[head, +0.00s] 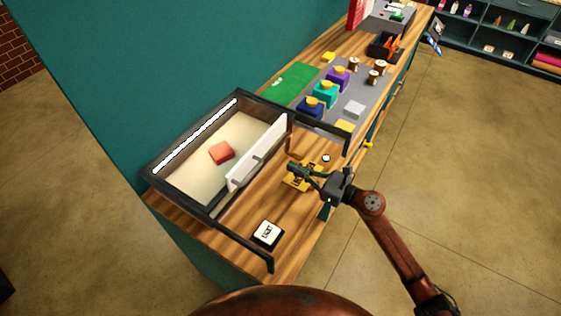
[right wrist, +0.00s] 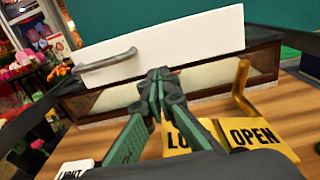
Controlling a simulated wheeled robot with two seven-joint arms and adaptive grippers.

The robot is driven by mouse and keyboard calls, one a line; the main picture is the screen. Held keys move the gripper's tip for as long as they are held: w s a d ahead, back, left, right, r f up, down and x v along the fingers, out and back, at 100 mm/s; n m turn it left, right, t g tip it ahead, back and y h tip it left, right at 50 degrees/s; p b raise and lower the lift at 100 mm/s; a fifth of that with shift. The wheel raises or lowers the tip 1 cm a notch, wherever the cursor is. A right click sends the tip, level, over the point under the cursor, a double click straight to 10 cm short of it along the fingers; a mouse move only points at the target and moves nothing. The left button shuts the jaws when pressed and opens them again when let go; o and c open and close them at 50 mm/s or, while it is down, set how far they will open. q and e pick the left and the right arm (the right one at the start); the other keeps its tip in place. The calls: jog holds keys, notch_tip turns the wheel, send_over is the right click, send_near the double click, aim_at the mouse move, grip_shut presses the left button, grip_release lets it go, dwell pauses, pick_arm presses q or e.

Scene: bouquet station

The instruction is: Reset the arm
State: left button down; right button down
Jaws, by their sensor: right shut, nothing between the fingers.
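My right gripper (head: 294,168) is shut and empty above the wooden counter, in front of the glass-sided case. It also shows in the right wrist view (right wrist: 160,74), its green fingers together in front of the case. My right arm comes in from the lower right in the head view. A yellow plate (right wrist: 262,136) with the word OPEN lies below and beside the fingers in the right wrist view; its other word is partly hidden by them. It also shows under the gripper in the head view (head: 303,184). My left gripper is not in view.
The dark-framed case (head: 181,201) holds a red block (head: 221,152). A white panel with a handle (head: 258,152) stands at its front. A LIGHT switch (head: 267,234) sits on the counter. Coloured boxes (head: 324,92) stand farther along on a grey mat. The floor at right is clear.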

jog(key=v, duration=0.3)
jog(key=shift+s, duration=0.2)
jog(key=shift+d, duration=0.25)
jog(key=shift+r, duration=0.2)
jog(key=w+d+m+t+h, duration=0.1)
jog(key=d+m+t+h, duration=0.95)
jog(key=d+m, duration=1)
jog(key=s+d+f+m+g+h, duration=0.3)
jog(key=s+d+f+m+h, duration=0.15)
jog(key=f+m, duration=0.4)
jog(key=s+d+f+m+g+h, duration=0.4)
jog(key=s+d+f+m, duration=0.25)
jog(key=m, duration=0.25)
jog(key=s+a+f+m+g+y, duration=0.1)
jog(key=s+f+m+g, duration=0.5)
jog(key=s, duration=0.6)
jog(key=s+a+f+m+g+y, duration=0.2)
jog(key=s+f+m+g, duration=0.2)
jog(key=s+f, duration=0.65)
jog(key=s+f+n, duration=0.1)
jog(key=s+f, duration=0.2)
jog(key=f, duration=2.3)
jog(key=s+f+g, duration=0.2)
jog(key=s+f, duration=1.6)
jog(key=s, duration=0.2)
jog(key=shift+s+a+f+n, duration=0.3)
jog(key=shift+a+n, duration=0.1)
jog(key=shift+a, duration=0.1)
